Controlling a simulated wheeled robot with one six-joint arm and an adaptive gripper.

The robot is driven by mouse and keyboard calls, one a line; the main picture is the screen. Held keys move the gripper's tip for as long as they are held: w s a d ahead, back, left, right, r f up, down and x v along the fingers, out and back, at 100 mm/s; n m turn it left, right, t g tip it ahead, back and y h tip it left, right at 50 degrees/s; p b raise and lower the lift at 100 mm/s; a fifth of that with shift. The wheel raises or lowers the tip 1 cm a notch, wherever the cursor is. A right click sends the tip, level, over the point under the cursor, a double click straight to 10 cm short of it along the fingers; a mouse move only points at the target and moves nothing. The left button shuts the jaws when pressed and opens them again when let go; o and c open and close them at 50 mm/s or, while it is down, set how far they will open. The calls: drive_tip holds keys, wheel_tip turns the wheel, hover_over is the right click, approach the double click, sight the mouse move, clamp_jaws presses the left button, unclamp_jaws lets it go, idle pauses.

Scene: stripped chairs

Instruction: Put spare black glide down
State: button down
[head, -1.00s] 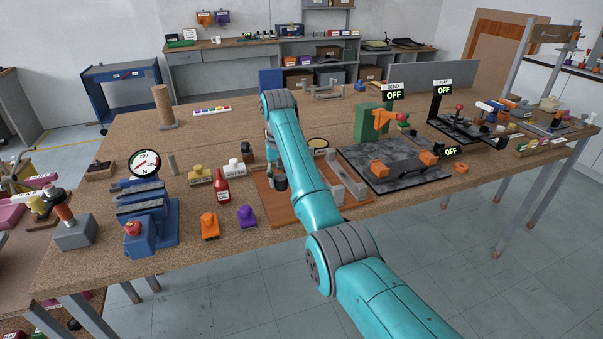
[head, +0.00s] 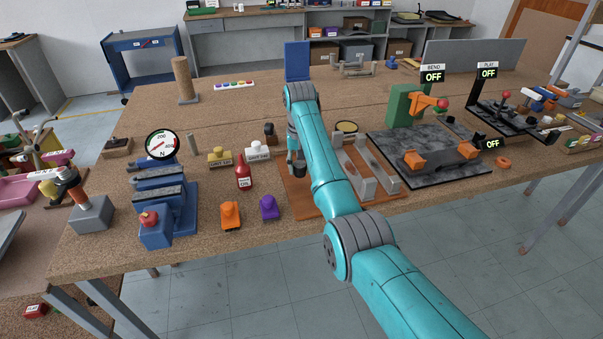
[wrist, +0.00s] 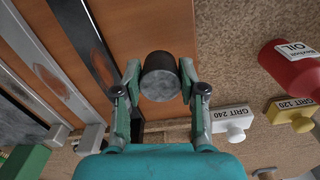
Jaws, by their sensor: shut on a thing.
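My gripper (wrist: 160,72) is shut on the black glide (wrist: 160,77), a short dark cylinder with a grey, mottled end face. In the wrist view the glide sits between the two fingertips, over the orange-brown board (wrist: 150,25). In the head view the dark glide (head: 297,169) shows below my gripper (head: 295,157), above the left part of the board (head: 300,202). I cannot tell whether the glide touches the board. My arm hides part of the board.
Grey metal bars (head: 362,180) stand on the board's right side. A red oil bottle (head: 243,177), a white grit 240 block (head: 258,151) and a yellow grit 120 block (head: 219,157) stand left of it. Orange (head: 230,216) and purple (head: 269,208) pieces are near the front edge.

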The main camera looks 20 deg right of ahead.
sight(300, 184)
drive_tip(key=shift+f, duration=1.6)
drive_tip(key=shift+f, duration=0.1)
drive_tip(key=c, duration=0.7)
unclamp_jaws()
drive_tip(key=shift+o, duration=0.2)
wheel_tip(300, 184, up, 12)
drive_tip(key=shift+r, duration=0.15)
